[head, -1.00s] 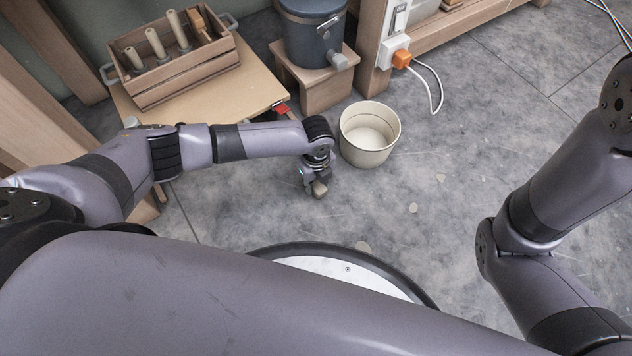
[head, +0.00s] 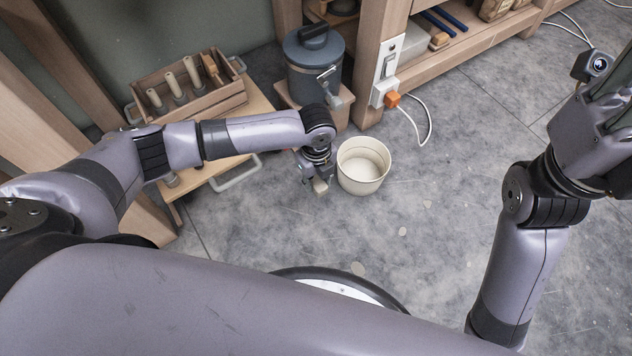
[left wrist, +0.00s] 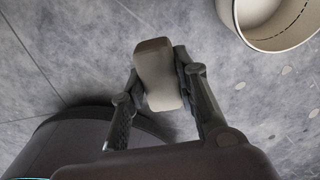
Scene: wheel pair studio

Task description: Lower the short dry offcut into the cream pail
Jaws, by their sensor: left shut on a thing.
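The short offcut (left wrist: 158,75) is a small pale brown block with a darker end. My left gripper (left wrist: 160,88) is shut on it, one finger on each side. In the head view the offcut (head: 320,186) shows at the tip of the left gripper (head: 316,179), just left of the cream pail (head: 362,184). The pail is round, open and looks empty, standing upright on the floor. Its rim (left wrist: 290,42) shows at the upper right in the left wrist view, apart from the offcut. My right gripper (head: 606,125) is partly cut off at the right edge; its fingertips are not clear.
A dark lidded canister (head: 313,65) stands on a wooden block behind the pail. A wooden tool crate (head: 195,98) sits on a low board at the left.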

